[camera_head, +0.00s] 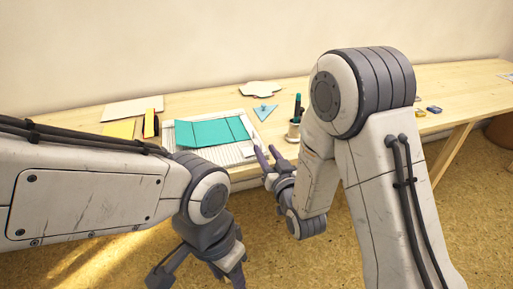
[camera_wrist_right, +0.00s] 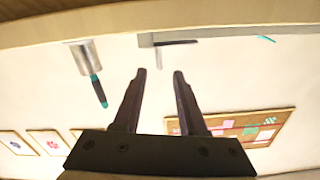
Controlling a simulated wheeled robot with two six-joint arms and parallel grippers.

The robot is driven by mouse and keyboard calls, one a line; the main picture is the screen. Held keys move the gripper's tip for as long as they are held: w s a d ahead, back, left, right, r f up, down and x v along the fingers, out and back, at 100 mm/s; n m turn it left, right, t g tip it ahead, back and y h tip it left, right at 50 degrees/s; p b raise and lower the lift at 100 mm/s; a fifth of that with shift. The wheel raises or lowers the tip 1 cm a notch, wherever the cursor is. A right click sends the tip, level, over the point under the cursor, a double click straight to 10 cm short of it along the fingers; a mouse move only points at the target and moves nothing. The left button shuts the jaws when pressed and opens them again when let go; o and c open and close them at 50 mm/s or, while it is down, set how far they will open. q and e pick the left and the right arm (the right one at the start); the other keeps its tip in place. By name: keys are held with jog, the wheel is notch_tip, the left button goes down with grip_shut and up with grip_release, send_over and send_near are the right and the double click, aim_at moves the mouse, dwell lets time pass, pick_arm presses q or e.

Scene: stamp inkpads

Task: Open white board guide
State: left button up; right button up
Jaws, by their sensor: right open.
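A white ridged board (camera_head: 232,153) lies on the table, with a teal folded sheet (camera_head: 213,133) on top covering much of it. I cannot make out a separate guide part on the board. My right gripper (camera_head: 267,157) is open and empty, its fingers at the board's right front corner near the table edge. In the right wrist view, the open fingers (camera_wrist_right: 159,73) point toward a pale grey edge piece with a dark bar (camera_wrist_right: 174,43), apart from it. My left gripper (camera_head: 200,274) hangs low in front of the table with its fingers spread, empty.
A cup (camera_head: 293,130) with a teal-and-dark tool stands right of the board; it also shows in the wrist view (camera_wrist_right: 84,57). A teal triangle (camera_head: 264,111), white card (camera_head: 261,89) and yellow pad (camera_head: 120,129) lie around. My right arm hides part of the table.

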aim_at(260, 141)
jog(key=x, duration=0.8)
grip_shut()
